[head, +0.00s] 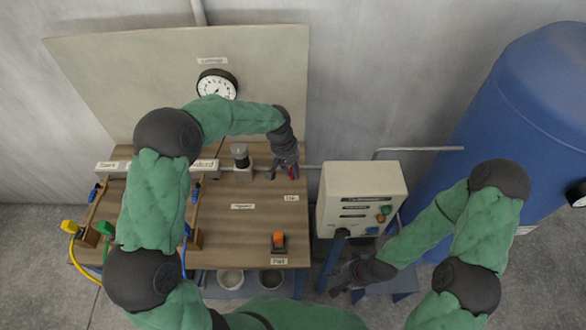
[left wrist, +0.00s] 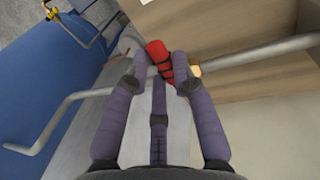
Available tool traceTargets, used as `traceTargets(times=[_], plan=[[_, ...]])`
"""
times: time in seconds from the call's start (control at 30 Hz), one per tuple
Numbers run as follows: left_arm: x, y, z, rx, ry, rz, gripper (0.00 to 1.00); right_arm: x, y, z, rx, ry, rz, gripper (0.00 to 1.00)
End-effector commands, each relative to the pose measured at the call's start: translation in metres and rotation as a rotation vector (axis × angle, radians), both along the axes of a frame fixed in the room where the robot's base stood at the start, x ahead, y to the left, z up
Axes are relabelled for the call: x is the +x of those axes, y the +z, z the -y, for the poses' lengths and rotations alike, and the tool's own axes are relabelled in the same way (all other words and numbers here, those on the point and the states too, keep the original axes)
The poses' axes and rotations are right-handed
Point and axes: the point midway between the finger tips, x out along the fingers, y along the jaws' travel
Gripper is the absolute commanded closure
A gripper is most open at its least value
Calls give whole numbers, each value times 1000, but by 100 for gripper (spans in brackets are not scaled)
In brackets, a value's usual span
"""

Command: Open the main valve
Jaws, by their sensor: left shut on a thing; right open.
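The main valve has a red handle (left wrist: 160,60), seen in the left wrist view between the fingertips of my left gripper (left wrist: 162,82). The handle sits by a grey pipe (left wrist: 245,58) with a brass-coloured fitting (left wrist: 194,71) beside it. My left gripper is shut on the red handle. In the head view my left gripper (head: 285,172) is at the right edge of the wooden bench, with a little red (head: 291,173) showing at its fingers; the rest of the valve is hidden there. My right gripper (head: 342,285) is open and empty, low in front of the grey control box.
The grey control box (head: 362,183) with buttons stands right of the bench (head: 235,235). A large blue tank (head: 525,95) is at the far right. A pressure gauge (head: 216,86) is on the back panel (head: 120,80). An orange switch (head: 279,240) sits near the bench front.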

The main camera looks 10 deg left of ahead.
Motion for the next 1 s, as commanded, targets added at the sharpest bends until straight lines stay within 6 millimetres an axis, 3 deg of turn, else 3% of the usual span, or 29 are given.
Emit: traceTargets(times=[0.27, 1.0], plan=[[-1, 1, -8, 1, -163, -3, 100, 0, 9, 0, 0, 0, 0, 50], [10, 0, -37, 0, -861, -3, 100, 0, 30, 0, 0, 0, 0, 50]])
